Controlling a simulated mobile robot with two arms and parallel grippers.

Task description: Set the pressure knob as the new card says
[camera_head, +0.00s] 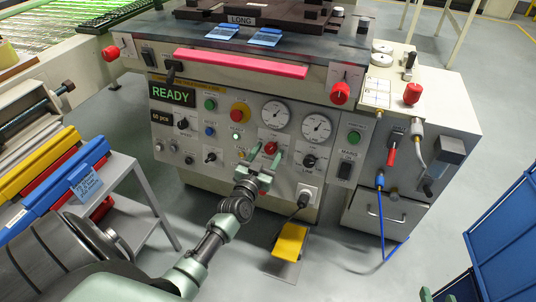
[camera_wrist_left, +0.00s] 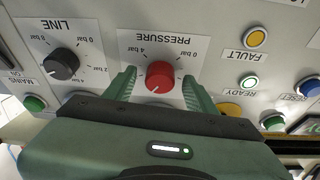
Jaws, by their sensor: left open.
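The red pressure knob (camera_wrist_left: 159,75) sits on the panel under a PRESSURE label with a bar scale; its pale pointer mark faces the lower left in the wrist view. It also shows in the head view (camera_head: 270,147). My left gripper (camera_wrist_left: 160,90) is open, with one green finger on each side of the knob and gaps visible. It reaches the panel from below in the head view (camera_head: 266,160). Blue cards (camera_head: 222,31) lie on the machine top, and another (camera_head: 85,183) is on the left rack. Their writing is too small to read.
The black LINE knob (camera_wrist_left: 62,63) and the READY button (camera_wrist_left: 250,83) flank the pressure knob. A yellow pedal (camera_head: 290,245) stands on the floor below. Two green tips (camera_head: 440,296), apparently my right gripper's, show apart at the bottom edge beside a blue cart (camera_head: 505,220).

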